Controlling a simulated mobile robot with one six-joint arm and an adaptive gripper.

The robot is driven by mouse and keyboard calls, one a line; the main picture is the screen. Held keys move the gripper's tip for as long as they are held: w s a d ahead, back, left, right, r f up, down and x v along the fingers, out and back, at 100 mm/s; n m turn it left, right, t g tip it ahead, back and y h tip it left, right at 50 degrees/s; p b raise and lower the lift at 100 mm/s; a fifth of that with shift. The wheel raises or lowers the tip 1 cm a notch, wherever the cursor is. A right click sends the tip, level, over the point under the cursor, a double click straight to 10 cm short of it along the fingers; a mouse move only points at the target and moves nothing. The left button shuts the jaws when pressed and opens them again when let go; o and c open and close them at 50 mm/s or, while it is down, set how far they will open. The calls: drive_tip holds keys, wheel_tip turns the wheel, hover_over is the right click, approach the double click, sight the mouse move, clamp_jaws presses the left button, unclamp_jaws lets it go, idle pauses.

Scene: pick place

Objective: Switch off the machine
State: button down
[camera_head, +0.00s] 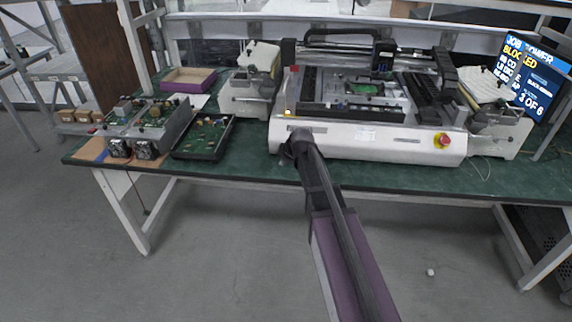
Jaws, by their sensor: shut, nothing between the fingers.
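The machine (345,149) is a long white bench unit with a black gantry and a dark work area on top. It stands on the green table. A red round button on a yellow base (444,140) is on the right of its front face. My gripper (300,136) is shut and empty at the left part of the front face, far from the red button. It hides a piece of that face, and I cannot tell whether it touches it. A small orange spot (289,112) shows on the machine's left edge, just above my gripper.
The green table (228,155) also holds a black tray of parts (203,137), an electronics unit (148,130) and a purple-edged box (188,80) at left. A screen (533,75) reading "BLOCKED" hangs at right. The floor in front is mostly clear.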

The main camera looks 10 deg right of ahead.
drive_tip(key=shift+w+d+f, duration=0.15)
drive_tip(key=shift+w+d, duration=0.15)
drive_tip(key=shift+w, duration=0.55)
drive_tip(key=shift+w+d+f, duration=0.1)
drive_tip(key=shift+w+d, duration=0.15)
drive_tip(key=shift+w, duration=0.6)
drive_tip(key=shift+d, duration=0.1)
